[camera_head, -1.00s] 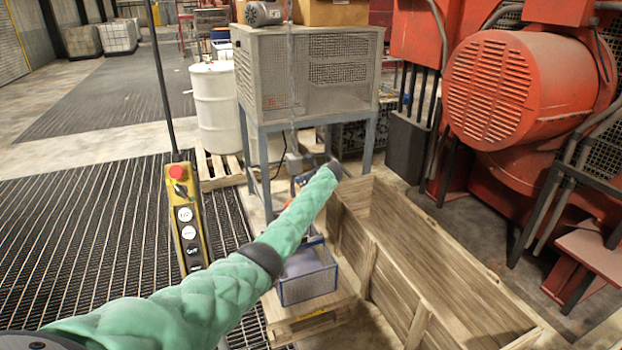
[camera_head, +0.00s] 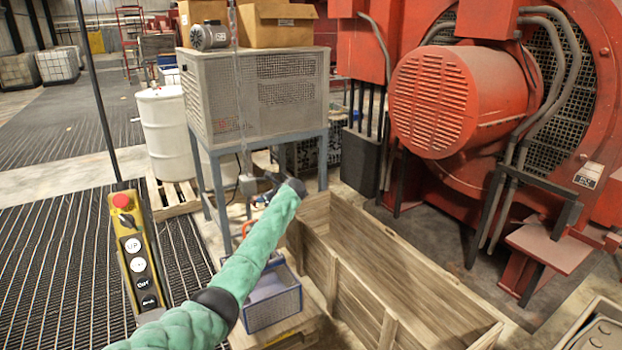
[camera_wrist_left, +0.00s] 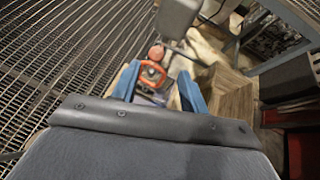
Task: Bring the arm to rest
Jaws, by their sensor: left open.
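My left arm, in a green quilted sleeve, reaches from the bottom of the head view toward the grey cabinet stand. The left gripper (camera_wrist_left: 160,78) shows in the left wrist view with two blue fingers spread apart. An orange ring-shaped part (camera_wrist_left: 152,73) appears between and beyond the fingers; I cannot tell whether they touch it. In the head view the fingers are mostly hidden behind the wrist. My right gripper is not in view.
A yellow pendant (camera_head: 138,255) with a red button hangs at left. A blue-edged bin (camera_head: 273,308) stands beside the crate. The grey cabinet (camera_head: 258,95), white drum (camera_head: 168,135) and red machine (camera_head: 450,100) stand behind. Grating at left is open floor.

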